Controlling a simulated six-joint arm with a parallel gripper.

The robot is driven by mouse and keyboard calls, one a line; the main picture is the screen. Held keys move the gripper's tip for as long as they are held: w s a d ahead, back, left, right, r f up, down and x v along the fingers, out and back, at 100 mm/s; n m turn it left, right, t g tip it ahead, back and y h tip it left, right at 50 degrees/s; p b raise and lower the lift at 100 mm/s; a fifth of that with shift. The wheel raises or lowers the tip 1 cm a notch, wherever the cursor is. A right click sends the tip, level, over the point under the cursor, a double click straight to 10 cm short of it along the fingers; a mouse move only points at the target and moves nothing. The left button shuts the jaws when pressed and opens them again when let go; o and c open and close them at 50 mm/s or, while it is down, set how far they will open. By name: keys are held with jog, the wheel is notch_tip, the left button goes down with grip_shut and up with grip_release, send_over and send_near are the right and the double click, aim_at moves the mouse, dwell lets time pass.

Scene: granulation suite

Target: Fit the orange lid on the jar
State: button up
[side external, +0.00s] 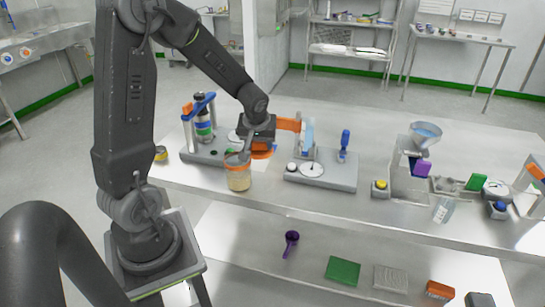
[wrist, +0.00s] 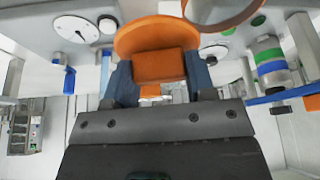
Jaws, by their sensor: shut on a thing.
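My gripper (wrist: 158,72) is shut on the block-shaped grip of the orange lid, with one blue-grey finger on each side. The lid's round disc (wrist: 150,36) shows beyond the fingers in the wrist view. In the side view the lid (side external: 263,154) hangs just below my gripper. The jar (side external: 238,180) is clear with tan contents and stands upright near the table's front edge, left of and in front of the lid. Its round rim (wrist: 232,24) shows at the top of the wrist view, partly cut off. The lid appears apart from the jar.
A grey base with a white dial (side external: 312,169) and a blue-handled part (side external: 345,140) is to the right. A funnel stand (side external: 425,131) is farther right.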

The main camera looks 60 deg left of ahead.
jog(key=s+a+r+n+g, duration=0.1)
jog(key=s+a+r+n, duration=0.25)
jog(key=s, duration=0.25)
jog(key=shift+m, duration=0.35)
jog(key=shift+d+x, duration=0.25)
jog(key=shift+x, duration=0.9)
jog(key=shift+d+x, duration=0.2)
jog(key=shift+x, duration=0.95)
jog(key=shift+s+f, duration=0.1)
jog(key=shift+f, duration=1.1)
jog(key=o, duration=1)
jog(key=shift+y, duration=0.3)
jog(key=v, duration=1.4)
jog(key=shift+a, duration=0.1)
